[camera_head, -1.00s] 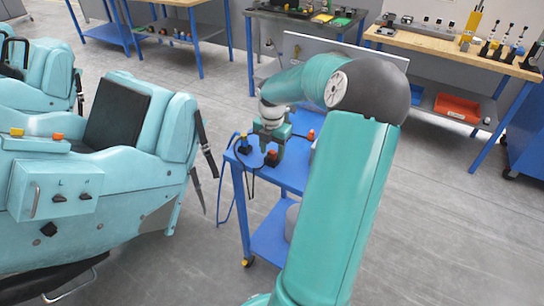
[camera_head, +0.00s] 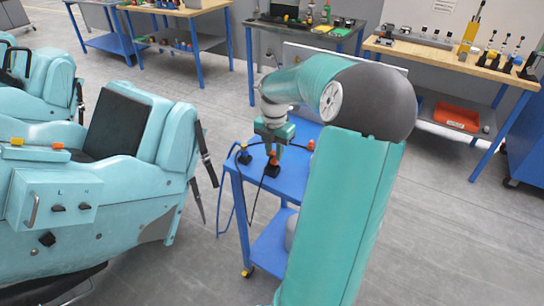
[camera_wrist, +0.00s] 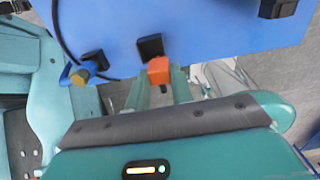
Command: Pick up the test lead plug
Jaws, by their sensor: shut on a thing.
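The test lead plug looks orange-red on top (camera_head: 273,159), with a black block directly below it, near the front of the blue cart (camera_head: 233,166). My gripper (camera_head: 273,150) points down at it from above and is shut on it. In the wrist view the orange plug (camera_wrist: 158,71) sits between the two green fingertips (camera_wrist: 160,84), with the black block (camera_wrist: 150,46) just beyond. A thin black lead hangs near the cart's front edge. I cannot tell whether the plug is clear of the black block.
Another orange-topped item (camera_head: 310,146) is to the right. Teal coaster seats (camera_head: 130,130) stand close on the left. Workbenches line the back; open floor lies between.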

